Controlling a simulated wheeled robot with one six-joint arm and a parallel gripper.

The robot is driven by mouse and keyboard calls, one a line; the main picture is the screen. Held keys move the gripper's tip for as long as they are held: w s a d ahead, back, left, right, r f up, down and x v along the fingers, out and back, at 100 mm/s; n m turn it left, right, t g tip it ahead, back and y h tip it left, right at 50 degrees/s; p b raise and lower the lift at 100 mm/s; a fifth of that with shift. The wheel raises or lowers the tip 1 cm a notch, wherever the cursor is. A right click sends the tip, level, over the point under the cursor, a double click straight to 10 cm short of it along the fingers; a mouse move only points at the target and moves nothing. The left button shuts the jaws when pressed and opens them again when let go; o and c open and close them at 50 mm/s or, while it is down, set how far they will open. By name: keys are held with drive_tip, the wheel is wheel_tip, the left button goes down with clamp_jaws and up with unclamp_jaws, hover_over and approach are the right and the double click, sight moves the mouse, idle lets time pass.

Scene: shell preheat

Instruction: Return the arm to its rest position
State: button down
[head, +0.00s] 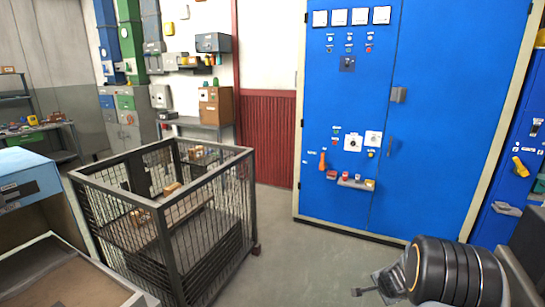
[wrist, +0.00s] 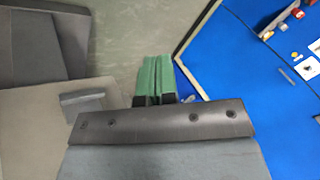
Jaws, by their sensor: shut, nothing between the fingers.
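My gripper (wrist: 155,78) shows in the wrist view as two green fingers pressed together, with nothing between them. The floor lies beyond the fingertips, and they touch nothing that I can see. In the head view, a dark rounded link of my arm (head: 455,272) is at the bottom right, in front of the blue cabinet (head: 440,130). The fingers cannot be made out clearly there. The blue cabinet also shows at the right of the wrist view (wrist: 240,90).
The cabinet front carries gauges, buttons and an orange handle (head: 322,160). A dark wire cage cart (head: 160,205) stands left of centre. A workbench (head: 70,275) is at the lower left. The floor (head: 285,255) between cart and cabinet is clear.

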drive_tip(key=s+a+r+n+g+y, duration=0.1)
drive_tip(key=s+a+r+n+y, duration=0.1)
drive_tip(key=s+a+r+n, duration=0.3)
drive_tip(key=s+a+r+n+g+y, duration=0.1)
drive_tip(key=a+r, duration=0.1)
drive_tip(key=a, duration=0.4)
drive_tip(key=s+a+r+n+p, duration=0.1)
drive_tip(key=s+a+r+n, duration=0.3)
drive_tip(key=s+r, duration=0.3)
drive_tip(key=s+a+r+n+p, duration=0.1)
drive_tip(key=s+a+r+n, duration=0.4)
drive_tip(key=s, duration=0.4)
wheel_tip(320, 180, up, 2)
drive_tip(key=shift+s+a+r+g+h+p, duration=0.2)
drive_tip(key=shift+s+a+g+h+p, duration=0.15)
drive_tip(key=shift+a, duration=0.25)
drive_tip(key=shift+w, duration=0.1)
